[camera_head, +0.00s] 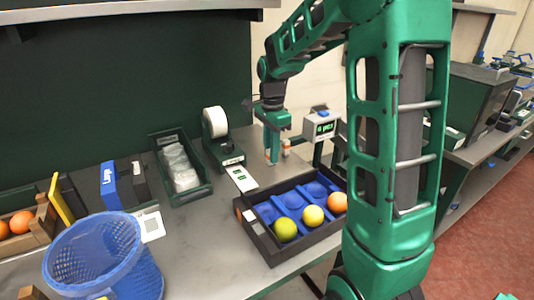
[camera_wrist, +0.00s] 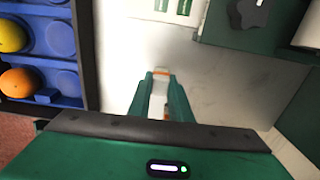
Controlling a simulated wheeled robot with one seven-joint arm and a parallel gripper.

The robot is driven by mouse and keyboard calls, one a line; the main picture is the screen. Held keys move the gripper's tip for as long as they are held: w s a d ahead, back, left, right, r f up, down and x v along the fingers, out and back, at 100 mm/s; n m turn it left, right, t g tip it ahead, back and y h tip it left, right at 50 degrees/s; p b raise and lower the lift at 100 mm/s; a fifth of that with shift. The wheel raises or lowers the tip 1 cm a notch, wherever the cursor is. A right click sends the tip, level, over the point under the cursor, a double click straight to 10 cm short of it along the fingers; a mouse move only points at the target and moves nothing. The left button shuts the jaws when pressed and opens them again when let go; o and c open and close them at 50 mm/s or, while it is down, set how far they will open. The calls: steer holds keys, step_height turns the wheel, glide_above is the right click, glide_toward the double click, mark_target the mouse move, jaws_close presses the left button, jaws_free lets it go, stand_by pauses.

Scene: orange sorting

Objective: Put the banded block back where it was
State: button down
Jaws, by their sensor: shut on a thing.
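My gripper (camera_head: 276,148) points down at the back of the bench, behind the blue-lined tray. In the wrist view my gripper (camera_wrist: 161,82) has its two green fingers closed around a small whitish block with orange bands (camera_wrist: 159,87). The fingers hide part of the banded block. In the head view only small orange and white patches show at the fingertips. I cannot tell whether the block touches the bench top or hangs just above it.
The dark tray (camera_head: 264,245) with blue cups holds several fruits, in front of my gripper. A label printer (camera_head: 222,150) with a white roll stands left, beside a dark green bin (camera_head: 197,195). A small display (camera_head: 321,127) stands right. A blue basket (camera_head: 95,250) is at front left.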

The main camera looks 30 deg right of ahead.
steer(key=shift+f, duration=0.55)
stand_by(0.4)
steer(key=c, duration=1.2)
jaws_free()
steer(key=shift+o, duration=0.2)
steer(key=shift+r, duration=4)
